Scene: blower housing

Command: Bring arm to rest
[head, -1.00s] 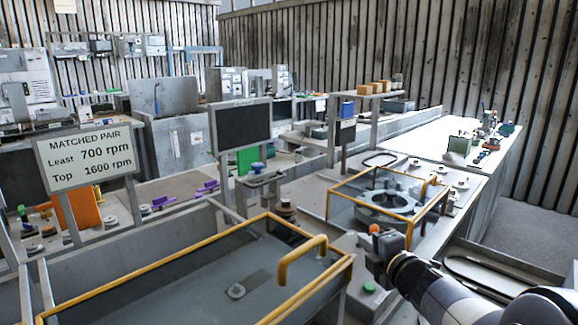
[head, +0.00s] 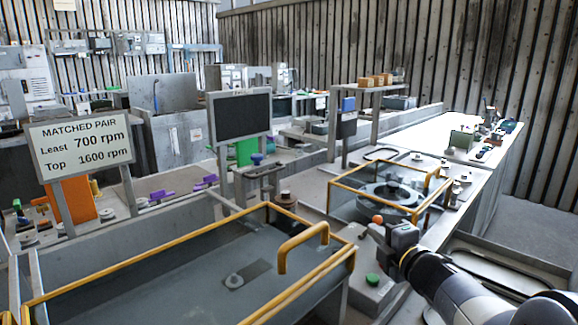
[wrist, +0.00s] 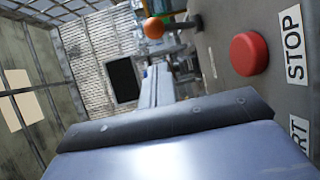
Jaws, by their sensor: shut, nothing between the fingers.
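My gripper (head: 374,236) is shut and empty in the head view, at the end of my arm at lower right. It is above the grey control box (head: 358,290) with a green button (head: 372,280). An orange ball (head: 377,219) shows just beyond the gripper's tip; it also shows in the wrist view (wrist: 153,27). The wrist view has a red button (wrist: 250,54) beside a STOP label (wrist: 292,45), with part of a second label below. A blue-grey block with a dark edge fills the bottom of the wrist view.
A yellow-railed open bin (head: 190,270) stands left of my gripper. A yellow-framed clear guard (head: 345,205) over a round housing (head: 390,195) stands behind it. A sign (head: 80,145) reads "MATCHED PAIR, Least 700 rpm, Top 1600 rpm". Open floor (head: 540,220) lies at right.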

